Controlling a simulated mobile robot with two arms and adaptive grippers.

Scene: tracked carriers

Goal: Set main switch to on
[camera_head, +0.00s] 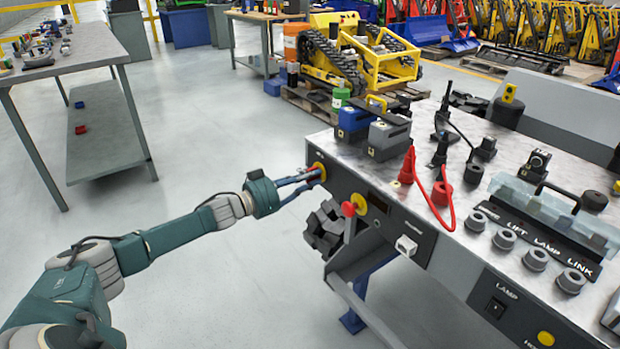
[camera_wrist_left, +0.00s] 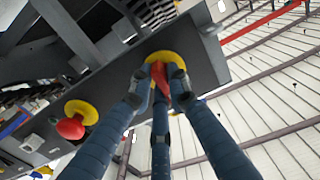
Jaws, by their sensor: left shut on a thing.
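A red switch knob on a round yellow plate (camera_head: 318,167) sits on the dark front panel of the workbench, near its left corner; no label on it is readable. My left gripper (camera_head: 313,177) reaches it from the left and is shut on the knob. In the left wrist view the blue fingers close around the red knob (camera_wrist_left: 160,77) in front of its yellow plate (camera_wrist_left: 166,57). The fingers partly hide the knob, so I cannot tell its turn position. My right gripper is in neither view.
A second red knob on a yellow plate (camera_head: 352,207) is close by on the same panel; it also shows in the left wrist view (camera_wrist_left: 70,127). The bench top (camera_head: 395,188) holds battery-like boxes, red and black plugs and sockets. Open floor lies left of the bench.

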